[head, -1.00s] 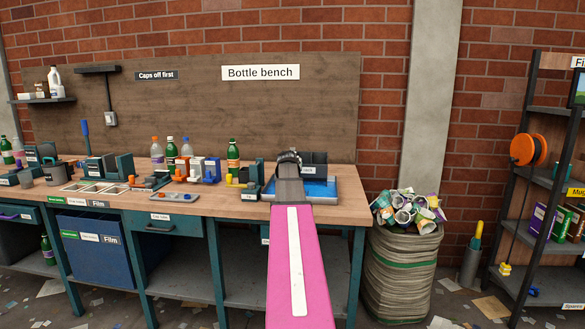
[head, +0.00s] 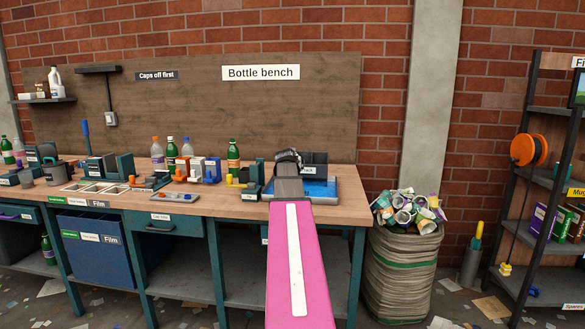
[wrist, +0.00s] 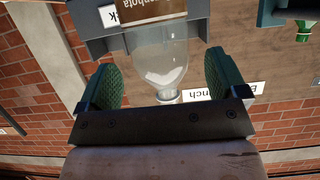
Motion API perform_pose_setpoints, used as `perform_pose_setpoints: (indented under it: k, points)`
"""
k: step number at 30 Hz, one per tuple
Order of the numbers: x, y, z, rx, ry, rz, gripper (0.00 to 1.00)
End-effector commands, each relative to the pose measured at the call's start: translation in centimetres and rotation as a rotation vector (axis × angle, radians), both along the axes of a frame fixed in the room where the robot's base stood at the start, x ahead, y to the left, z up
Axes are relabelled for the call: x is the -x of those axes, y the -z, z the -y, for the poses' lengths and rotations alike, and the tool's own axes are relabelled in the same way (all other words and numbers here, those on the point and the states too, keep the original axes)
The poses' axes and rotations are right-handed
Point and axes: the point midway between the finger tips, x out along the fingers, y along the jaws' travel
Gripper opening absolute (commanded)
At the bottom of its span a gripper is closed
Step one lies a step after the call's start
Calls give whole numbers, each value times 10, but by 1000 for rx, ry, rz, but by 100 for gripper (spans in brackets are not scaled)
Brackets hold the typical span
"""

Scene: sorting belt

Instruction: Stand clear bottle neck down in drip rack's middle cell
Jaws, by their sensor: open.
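The clear bottle (wrist: 160,55) shows in the wrist view with a brown label and a bare, narrow neck. Its neck points toward my gripper's palm, the same way in the picture as the green bottle's capped end. My gripper (wrist: 163,85) is open, with one green pad on each side of the bottle and gaps between. The grey drip rack (wrist: 85,22) is beside and behind the bottle; it also shows in the head view (head: 318,158), over a blue tray (head: 318,188). My gripper (head: 289,158) is in front of it. The bottle and middle cell are hidden in the head view.
A green bottle (head: 233,153) and a small blue holder (head: 211,171) stand left of the rack on the bench (head: 225,205). Several more bottles and fixtures fill the bench's left part. A sack of cans (head: 405,260) stands right of the bench.

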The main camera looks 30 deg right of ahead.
Motion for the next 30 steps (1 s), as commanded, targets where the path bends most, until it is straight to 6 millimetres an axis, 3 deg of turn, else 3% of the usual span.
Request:
perform_pose_setpoints:
  k: [6,12,30]
  points:
    - [36,-17,-29,1,0,1,91]
    - [53,-28,-44,1,0,1,91]
    - [54,-29,-46,-1,0,-1,91]
